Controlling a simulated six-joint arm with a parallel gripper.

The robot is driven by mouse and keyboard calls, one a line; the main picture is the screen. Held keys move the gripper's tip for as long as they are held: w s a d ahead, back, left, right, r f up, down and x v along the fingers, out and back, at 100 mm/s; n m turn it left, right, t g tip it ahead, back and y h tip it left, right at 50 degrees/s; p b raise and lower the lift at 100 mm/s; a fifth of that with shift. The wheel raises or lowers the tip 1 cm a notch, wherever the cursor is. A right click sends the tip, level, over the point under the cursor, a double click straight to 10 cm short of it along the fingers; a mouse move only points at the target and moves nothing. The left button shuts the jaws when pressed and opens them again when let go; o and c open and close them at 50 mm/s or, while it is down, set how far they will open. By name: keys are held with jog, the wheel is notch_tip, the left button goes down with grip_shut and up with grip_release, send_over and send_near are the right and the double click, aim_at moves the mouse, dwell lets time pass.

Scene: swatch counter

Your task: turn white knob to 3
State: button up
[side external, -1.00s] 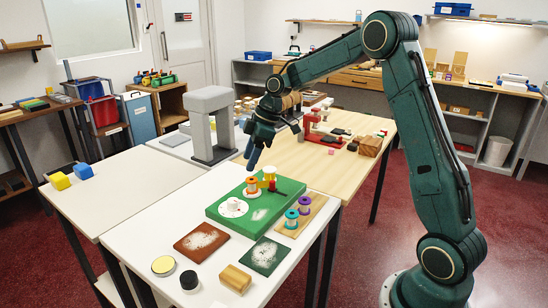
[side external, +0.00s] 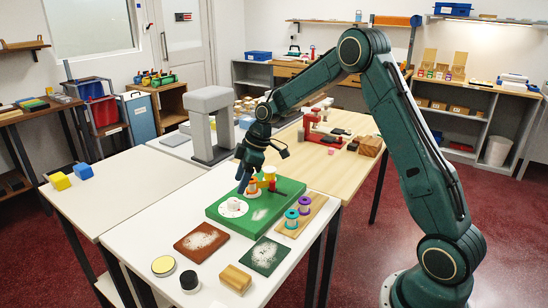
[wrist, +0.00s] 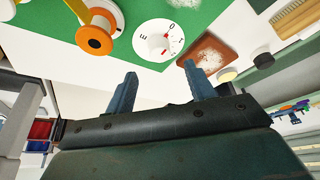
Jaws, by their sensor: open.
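The white knob (side external: 233,204) sits at the centre of a white round dial on a green board (side external: 270,211). In the wrist view the knob (wrist: 158,43) and its dial (wrist: 145,31) show above the fingers, with a few dark and red marks on the dial; I cannot tell the knob's setting. My gripper (side external: 243,184) is just above and behind the dial, pointing down, apart from the knob. In the wrist view my gripper (wrist: 160,85) is open and empty, with two blue fingers spread apart.
Purple and teal spools (side external: 291,218) stand on a wooden strip to the right. A brown pad (side external: 201,243) and a dark green pad (side external: 264,256) lie in front.

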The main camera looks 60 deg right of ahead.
aim_at(233, 200)
jog(key=shift+x, duration=3.3)
jog(key=shift+c, duration=0.4)
jog(key=c, duration=0.9)
